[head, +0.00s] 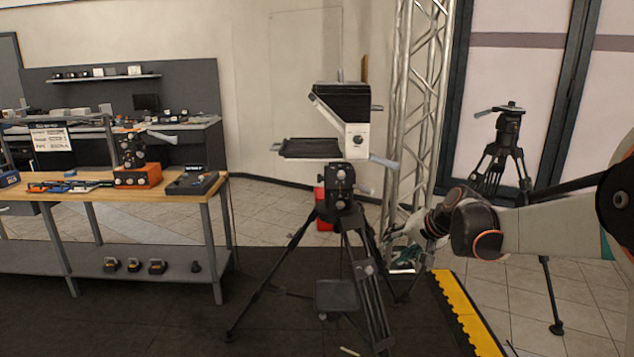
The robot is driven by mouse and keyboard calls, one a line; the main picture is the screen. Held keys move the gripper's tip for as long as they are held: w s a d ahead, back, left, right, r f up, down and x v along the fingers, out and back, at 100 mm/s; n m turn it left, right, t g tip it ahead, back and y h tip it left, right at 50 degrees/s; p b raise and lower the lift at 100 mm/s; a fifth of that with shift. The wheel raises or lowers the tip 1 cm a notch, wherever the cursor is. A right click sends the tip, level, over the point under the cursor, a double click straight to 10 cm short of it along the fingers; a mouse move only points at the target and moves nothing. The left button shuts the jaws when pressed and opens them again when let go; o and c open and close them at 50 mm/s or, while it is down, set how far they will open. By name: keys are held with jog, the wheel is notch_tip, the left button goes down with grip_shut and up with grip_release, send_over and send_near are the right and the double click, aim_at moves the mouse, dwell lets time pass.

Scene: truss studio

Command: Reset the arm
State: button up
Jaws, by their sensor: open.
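My arm (540,228) reaches in from the right edge of the head view, bent, with white links and dark joints ringed in orange. My gripper (403,256) is at its left end, small in the picture, in front of the foot of the metal truss. It is open. I see nothing held in it, though its fingertips are hard to make out against the background.
A teleprompter (352,140) stands on a black tripod (345,235) just left of my gripper. A silver truss (412,120) rises behind it. Another tripod (497,165) stands behind my arm. A wooden-topped workbench (95,196) is at left. Yellow-edged matting (465,310) lies below my arm.

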jog(key=s+a+r+n+h, duration=0.15)
jog(key=s+r, duration=0.25)
jog(key=s, duration=0.7)
jog(key=s+f+n+h, duration=0.1)
jog(key=s+f, duration=0.1)
jog(key=s, duration=1.1)
jog(key=s+f+n+h, duration=0.1)
jog(key=s+n+h, duration=0.1)
jog(key=s, duration=1.2)
jog(key=shift+d+f, duration=0.2)
jog(key=shift+f, duration=0.15)
jog(key=shift+n, duration=0.25)
